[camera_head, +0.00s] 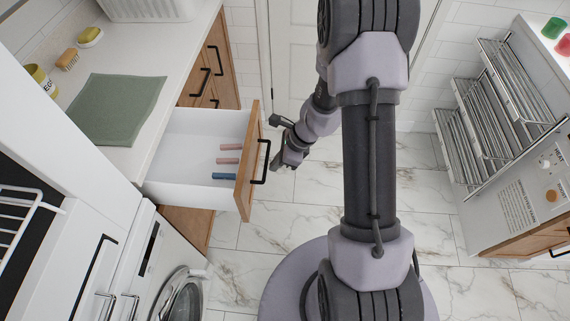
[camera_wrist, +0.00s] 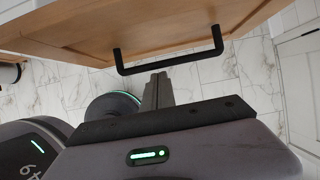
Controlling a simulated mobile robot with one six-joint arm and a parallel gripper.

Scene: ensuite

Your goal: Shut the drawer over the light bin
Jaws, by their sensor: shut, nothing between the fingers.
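The drawer (camera_head: 250,165) under the left counter is pulled out, with a wooden front and a black bar handle (camera_head: 266,162). Inside its white box lie two pink items (camera_head: 229,161) and a blue one (camera_head: 223,176). My gripper (camera_head: 279,163) is just to the right of the handle, in front of the drawer face. In the wrist view my shut fingers (camera_wrist: 158,92) point toward the drawer front (camera_wrist: 150,30), close below the handle (camera_wrist: 170,66). I cannot tell if they touch it. No bin shows under the drawer; that space is mostly hidden.
A washing machine (camera_head: 150,255) stands nearer me. Wire racks (camera_head: 480,130) are at right. The marble floor (camera_head: 235,260) is clear between.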

